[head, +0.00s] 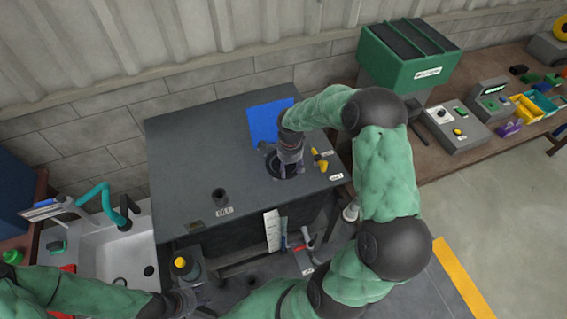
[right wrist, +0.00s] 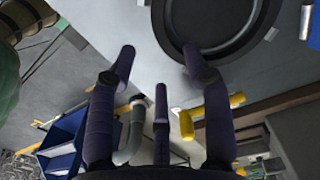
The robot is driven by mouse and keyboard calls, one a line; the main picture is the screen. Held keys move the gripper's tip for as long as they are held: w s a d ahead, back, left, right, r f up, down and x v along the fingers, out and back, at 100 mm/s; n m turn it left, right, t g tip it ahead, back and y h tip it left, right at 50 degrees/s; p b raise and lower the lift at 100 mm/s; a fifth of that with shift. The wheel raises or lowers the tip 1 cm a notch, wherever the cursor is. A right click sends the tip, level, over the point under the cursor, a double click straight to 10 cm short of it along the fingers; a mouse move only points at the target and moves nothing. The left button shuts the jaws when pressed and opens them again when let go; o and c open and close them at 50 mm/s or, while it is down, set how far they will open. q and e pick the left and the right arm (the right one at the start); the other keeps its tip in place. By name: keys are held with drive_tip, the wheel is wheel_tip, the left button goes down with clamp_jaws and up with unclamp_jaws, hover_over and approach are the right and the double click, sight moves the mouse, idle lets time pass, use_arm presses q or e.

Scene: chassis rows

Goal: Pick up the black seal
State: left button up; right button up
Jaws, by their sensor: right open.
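A black round, dish-like piece, which looks like the seal (head: 286,173), lies on the dark top of the bench (head: 185,150), near its right end. It also shows large at the top of the right wrist view (right wrist: 235,25), cut off by the frame edge. My right gripper (head: 288,155) is over it, with its fingers spread and nothing between them. In the right wrist view one fingertip of the right gripper (right wrist: 160,70) overlaps the piece's lower rim; I cannot tell whether it touches. My left gripper (head: 187,302) is low in the head view, away from the seal; its jaws are unclear.
A blue panel (head: 266,122) stands behind the seal. A yellow-handled part (head: 319,160) is close to its right. A small black cylinder (head: 219,195) stands on the bench front. A sink (head: 125,250) is at left, a green machine (head: 408,55) at back right.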

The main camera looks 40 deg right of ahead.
sight(289, 177)
wheel_tip(289, 177, down, 5)
drive_tip(key=shift+f, duration=0.1)
clamp_jaws()
